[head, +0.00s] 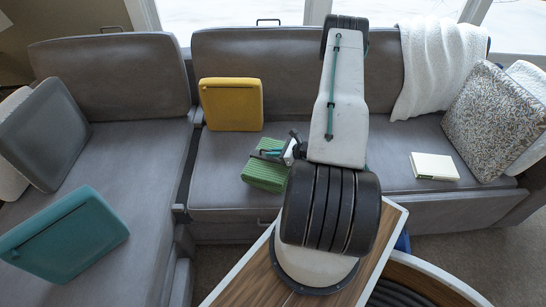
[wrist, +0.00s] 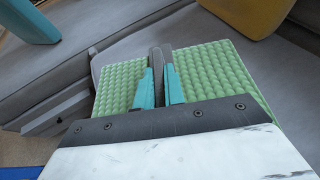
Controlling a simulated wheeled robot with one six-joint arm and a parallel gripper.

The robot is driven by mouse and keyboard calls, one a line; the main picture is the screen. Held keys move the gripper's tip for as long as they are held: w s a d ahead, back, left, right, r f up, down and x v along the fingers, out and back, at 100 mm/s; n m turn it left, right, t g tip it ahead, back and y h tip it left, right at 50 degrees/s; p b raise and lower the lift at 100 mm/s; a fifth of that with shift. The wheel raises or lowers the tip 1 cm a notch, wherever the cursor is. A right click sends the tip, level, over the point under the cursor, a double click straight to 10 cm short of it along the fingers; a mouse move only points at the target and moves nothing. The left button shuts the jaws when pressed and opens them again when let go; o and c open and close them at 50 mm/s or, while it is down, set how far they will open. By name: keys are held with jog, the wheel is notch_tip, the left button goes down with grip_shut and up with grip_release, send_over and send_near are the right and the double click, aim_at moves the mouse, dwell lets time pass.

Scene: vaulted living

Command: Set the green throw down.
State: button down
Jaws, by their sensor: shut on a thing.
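The green throw (head: 266,172) is a folded, knitted block, seen in the head view at the middle of the grey sofa seat. In the wrist view the green throw (wrist: 215,75) spreads out on both sides of the fingers, with a bumpy weave. My gripper (head: 274,153) is shut on the throw; in the wrist view the gripper's teal and dark fingers (wrist: 161,75) are close together on it. The throw is over or on the seat near its front; I cannot tell whether its underside touches the seat.
A yellow cushion (head: 231,104) stands behind the throw. A teal cushion (head: 65,235) and a grey cushion (head: 43,134) are at left. A cream book (head: 434,166), a patterned cushion (head: 494,121) and a white blanket (head: 436,62) are at right. A wooden-topped table (head: 255,285) is in front.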

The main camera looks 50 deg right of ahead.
jog(key=shift+w+d, duration=0.35)
jog(key=shift+d, duration=0.05)
jog(key=shift+w+d+f, duration=0.1)
jog(key=shift+f, duration=1.65)
jog(key=c, duration=1.5)
grip_release()
jog(key=shift+f, duration=0.1)
